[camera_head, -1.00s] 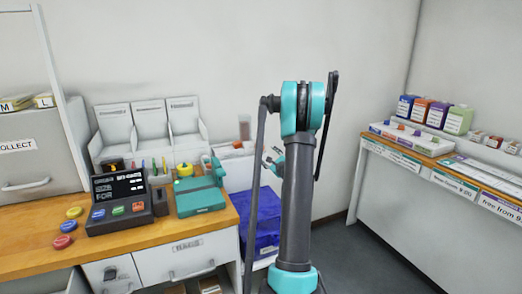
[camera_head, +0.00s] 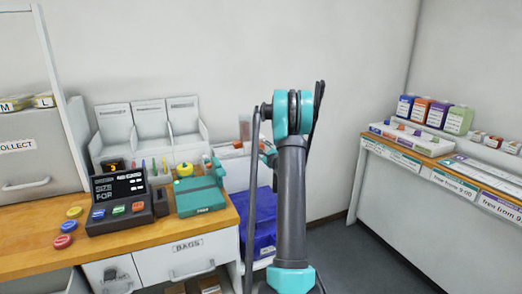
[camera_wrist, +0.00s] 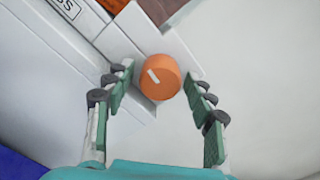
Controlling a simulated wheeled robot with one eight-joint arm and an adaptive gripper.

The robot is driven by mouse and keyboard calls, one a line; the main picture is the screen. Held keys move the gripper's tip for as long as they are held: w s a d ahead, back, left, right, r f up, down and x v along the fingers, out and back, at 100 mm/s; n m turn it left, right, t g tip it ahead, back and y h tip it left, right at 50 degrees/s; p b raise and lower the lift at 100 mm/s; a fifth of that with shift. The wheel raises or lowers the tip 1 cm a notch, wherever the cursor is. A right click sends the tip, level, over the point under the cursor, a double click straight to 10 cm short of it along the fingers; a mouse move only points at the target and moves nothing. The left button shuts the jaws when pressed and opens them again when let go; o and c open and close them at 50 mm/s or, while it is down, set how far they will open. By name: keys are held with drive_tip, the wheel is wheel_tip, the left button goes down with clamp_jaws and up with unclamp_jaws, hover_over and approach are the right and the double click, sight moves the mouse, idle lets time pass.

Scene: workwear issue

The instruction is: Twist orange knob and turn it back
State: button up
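The orange knob (camera_wrist: 164,86) shows in the wrist view as a round cap with a short white mark on its upper-left part. It sits by a pale panel edge. My gripper (camera_wrist: 158,74) has its green-padded fingers on either side of the knob. The fingers are spread, with a small gap showing on both sides, so it is open and not gripping. In the head view the knob does not show, and my own arm hides most of the gripper.
A wooden-topped desk (camera_head: 150,228) with a drawer labelled BAGS (camera_head: 183,262) stands at the left. A blue crate (camera_head: 265,228) is beside it, partly behind my arm. A shelf counter (camera_head: 400,190) stands at the right. Floor shows between them.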

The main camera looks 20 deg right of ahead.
drive_tip(key=c, duration=0.9)
drive_tip(key=shift+n, duration=0.8)
drive_tip(key=o, duration=1.2)
drive_tip(key=shift+c, duration=0.2)
drive_tip(key=s, duration=1.2)
drive_tip(key=shift+d, duration=0.2)
